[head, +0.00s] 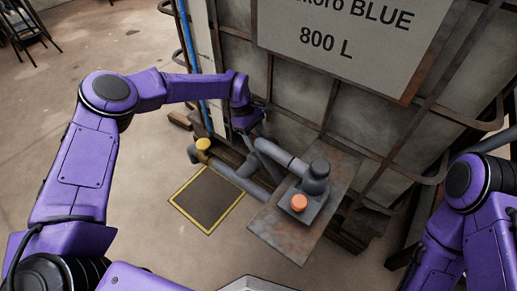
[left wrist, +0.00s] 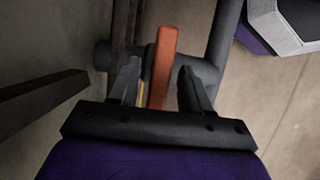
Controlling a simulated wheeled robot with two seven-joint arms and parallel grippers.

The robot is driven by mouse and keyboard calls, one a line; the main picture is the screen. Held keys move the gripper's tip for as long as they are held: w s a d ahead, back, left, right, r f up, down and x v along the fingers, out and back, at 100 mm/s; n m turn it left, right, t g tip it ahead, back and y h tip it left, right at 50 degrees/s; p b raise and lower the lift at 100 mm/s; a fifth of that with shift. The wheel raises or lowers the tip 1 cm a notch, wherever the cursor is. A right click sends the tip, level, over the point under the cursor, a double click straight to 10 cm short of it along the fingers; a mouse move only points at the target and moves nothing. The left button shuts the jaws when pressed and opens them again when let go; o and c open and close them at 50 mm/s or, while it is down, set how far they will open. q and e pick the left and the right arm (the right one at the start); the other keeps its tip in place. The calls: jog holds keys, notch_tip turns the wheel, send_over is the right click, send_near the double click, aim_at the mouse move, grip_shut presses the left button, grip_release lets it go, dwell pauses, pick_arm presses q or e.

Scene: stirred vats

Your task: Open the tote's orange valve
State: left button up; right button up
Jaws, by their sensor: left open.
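The tote (head: 295,97) is a large caged grey container with a label reading "BLUE 800 L". In the left wrist view, the valve's orange handle (left wrist: 165,42) stands as a straight bar in front of grey pipework (left wrist: 217,45). My left gripper (left wrist: 159,72) is open, with one finger on each side of the handle; gaps show on both sides. Whether either finger touches it I cannot tell. In the head view, my left wrist hides the orange handle low on the tote's front. My right arm shows at the right edge; its gripper is out of view.
A grey pump with an orange button (head: 299,203) stands on a rusty plate (head: 283,240) right of my left wrist. A grey pipe with a yellow part (head: 203,145) runs beside a yellow-edged dark floor mat (head: 206,198). A blue tube (head: 187,40) runs down the tote's left side.

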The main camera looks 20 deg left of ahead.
aim_at(257, 140)
pick_arm(q)
jog(key=x, duration=0.3)
jog(key=shift+f, duration=0.1)
jog(key=shift+c, duration=0.3)
grip_shut()
jog(key=shift+w+n+t, duration=0.15)
jog(key=shift+n+t, duration=0.85)
jog(key=shift+n, duration=1.3)
jog(key=shift+o, duration=0.3)
grip_release()
jog(key=p+v, duration=0.1)
jog(key=v, duration=0.9)
jog(key=shift+r+p, duration=0.25)
jog(key=shift+p, duration=0.1)
